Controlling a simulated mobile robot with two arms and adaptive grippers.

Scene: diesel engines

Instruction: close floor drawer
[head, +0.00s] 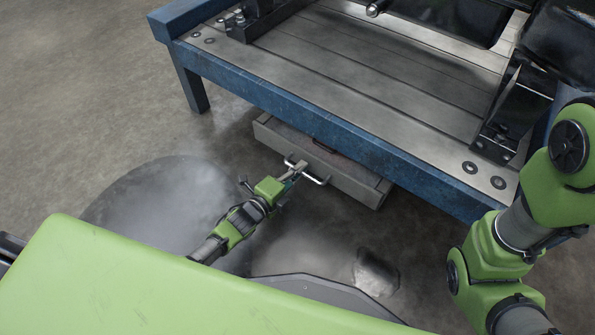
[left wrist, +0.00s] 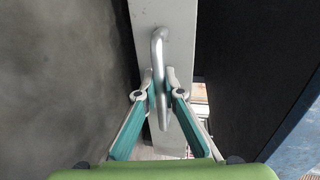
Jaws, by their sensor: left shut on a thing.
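The floor drawer (head: 352,184) is a grey, low drawer under the blue-framed workbench, and its front stands out past the bench edge. Its metal bar handle (head: 314,178) is on the front face. My left gripper (head: 299,168) is at the handle, shut on it. In the left wrist view the handle (left wrist: 158,60) runs between the two teal-sided fingers of the left gripper (left wrist: 165,90), against the pale drawer front (left wrist: 180,22). Part of the drawer's inside is hidden by the bench. The right arm is at the right edge, but its gripper is out of view.
The workbench (head: 330,128) with a blue frame and grey slatted top stands over the drawer. Black engine stand parts (head: 512,105) rest on it. A bench leg (head: 192,88) stands at the left. Concrete floor (head: 90,100) is free at the left.

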